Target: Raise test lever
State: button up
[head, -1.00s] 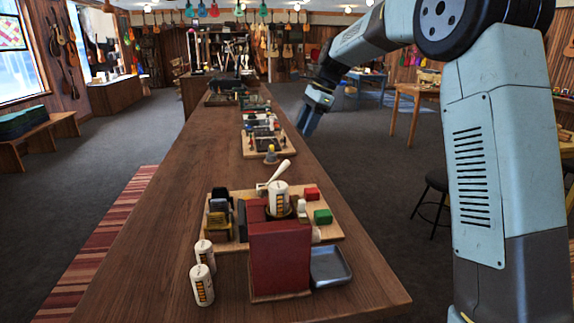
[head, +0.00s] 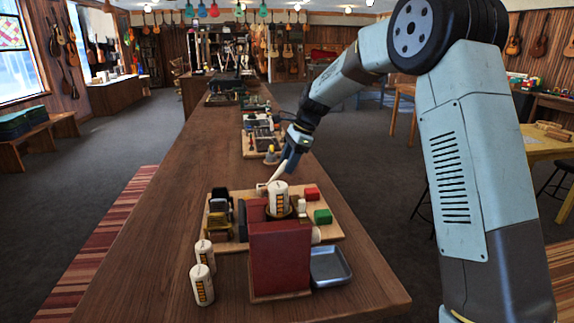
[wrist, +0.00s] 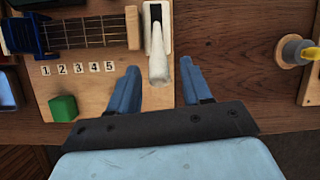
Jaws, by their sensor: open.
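The white test lever (wrist: 157,52) shows in the wrist view. It rises from a dark slot in a white plate (wrist: 152,14) at the edge of a wooden board (wrist: 88,95). In the head view the lever (head: 277,173) slants up to the right from the far side of that board (head: 334,230). My gripper (wrist: 159,68) is open, with one blue finger on each side of the lever's rounded end. I cannot tell whether either finger touches it. In the head view my gripper (head: 287,165) is at the lever's upper end and partly overlaps it.
A red block-like stand (head: 280,262), a white printed cylinder (head: 279,195), and a green block (head: 322,216) are near the lever. Two more cylinders (head: 202,286) stand front left. A metal tray (head: 329,267) is at right. Other boards line the counter farther back.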

jog(key=shift+a+f, duration=0.2)
jog(key=shift+f, duration=0.35)
jog(key=shift+c, duration=0.4)
grip_shut()
